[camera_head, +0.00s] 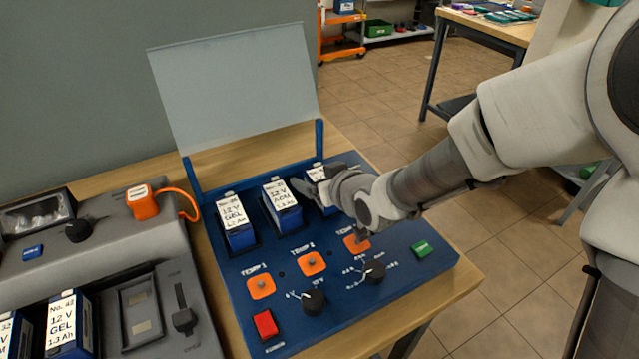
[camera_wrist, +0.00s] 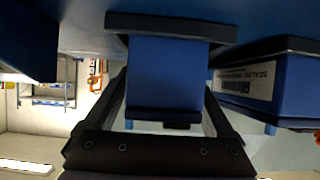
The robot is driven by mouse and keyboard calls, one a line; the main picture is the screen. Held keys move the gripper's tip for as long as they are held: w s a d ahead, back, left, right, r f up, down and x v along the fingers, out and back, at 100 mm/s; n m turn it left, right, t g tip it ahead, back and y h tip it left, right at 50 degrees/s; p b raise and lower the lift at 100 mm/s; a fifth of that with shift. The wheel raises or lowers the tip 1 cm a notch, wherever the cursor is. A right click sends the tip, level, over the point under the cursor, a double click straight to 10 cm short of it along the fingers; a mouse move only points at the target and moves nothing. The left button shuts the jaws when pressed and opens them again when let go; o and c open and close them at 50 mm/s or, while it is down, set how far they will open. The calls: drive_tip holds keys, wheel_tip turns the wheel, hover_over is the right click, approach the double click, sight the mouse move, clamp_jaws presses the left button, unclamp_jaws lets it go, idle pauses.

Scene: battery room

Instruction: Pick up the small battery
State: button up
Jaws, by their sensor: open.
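Three blue batteries stand in a row in slots of the blue tester: a left one (camera_head: 236,224) marked 12 V GEL, a middle one (camera_head: 281,205) marked 12 V AGM, and a right one (camera_head: 316,174) partly hidden by my gripper (camera_head: 335,192). My gripper is open at the right battery. In the wrist view, my open fingers stand either side of a blue battery body (camera_wrist: 168,75), with no clear grip on it. Another battery with a white label (camera_wrist: 262,85) shows at the right there. Which battery is the small one, I cannot tell.
The tester's clear lid (camera_head: 235,90) stands raised behind the batteries. Orange pads, knobs, a red button (camera_head: 265,324) and a green button (camera_head: 421,249) are on its front panel. A grey charger (camera_head: 150,270) with more batteries stands at the left. Open floor lies right of the table.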

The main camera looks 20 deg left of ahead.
clamp_jaws()
idle(0.5)
drive_tip(key=shift+r, duration=0.15)
